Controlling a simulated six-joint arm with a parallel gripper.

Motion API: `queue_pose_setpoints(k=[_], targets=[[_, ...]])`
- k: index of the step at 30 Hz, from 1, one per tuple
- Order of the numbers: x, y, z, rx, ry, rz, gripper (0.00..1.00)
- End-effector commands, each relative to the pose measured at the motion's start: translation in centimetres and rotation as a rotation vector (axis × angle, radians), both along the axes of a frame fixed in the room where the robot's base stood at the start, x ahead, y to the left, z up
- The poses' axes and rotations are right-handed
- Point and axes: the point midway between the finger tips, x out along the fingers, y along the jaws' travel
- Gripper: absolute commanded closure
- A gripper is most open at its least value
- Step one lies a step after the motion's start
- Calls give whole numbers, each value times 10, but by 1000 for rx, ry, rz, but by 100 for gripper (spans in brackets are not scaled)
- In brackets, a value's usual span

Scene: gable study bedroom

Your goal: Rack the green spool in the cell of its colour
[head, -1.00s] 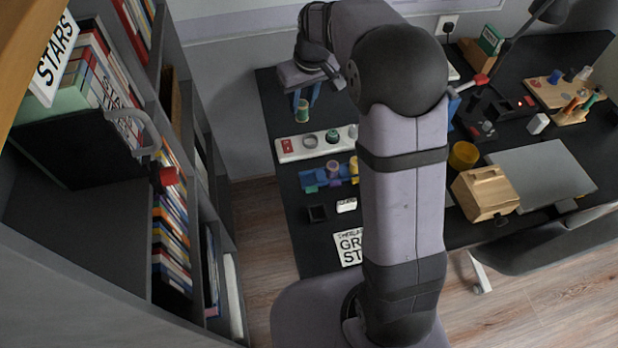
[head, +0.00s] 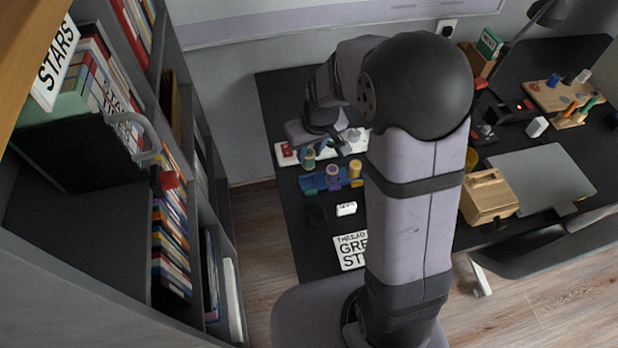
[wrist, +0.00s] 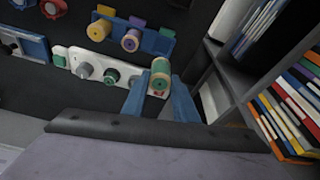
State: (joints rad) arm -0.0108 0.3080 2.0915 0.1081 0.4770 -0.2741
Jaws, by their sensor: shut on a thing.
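My gripper (wrist: 158,98), with blue fingers, is shut on the green spool (wrist: 159,78), which has pale wooden ends. In the head view the spool (head: 309,159) hangs from my gripper (head: 310,153), near the left end of the blue rack (head: 343,182). The rack also shows in the wrist view (wrist: 154,43), apart from the spool. A purple spool (wrist: 131,40) and a yellow spool (wrist: 98,31) stand in its cells by tabs of their colours. The cell by the green tab (wrist: 167,32) looks empty.
A white strip with round pieces (wrist: 62,52) lies behind the rack, close to the held spool. A white block (head: 346,209), a dark square piece (head: 316,215) and a lettered card (head: 350,250) lie in front. The bookcase (wrist: 238,85) stands beside the desk.

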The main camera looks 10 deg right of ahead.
Motion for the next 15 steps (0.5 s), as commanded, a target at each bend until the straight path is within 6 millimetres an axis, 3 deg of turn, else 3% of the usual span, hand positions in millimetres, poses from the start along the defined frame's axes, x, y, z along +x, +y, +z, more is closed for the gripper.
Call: queue_pose_setpoints(k=[8, 15], targets=[[-1, 0, -41, 0, 5, 0, 96], [0, 0, -50, 0, 1, 1, 96]])
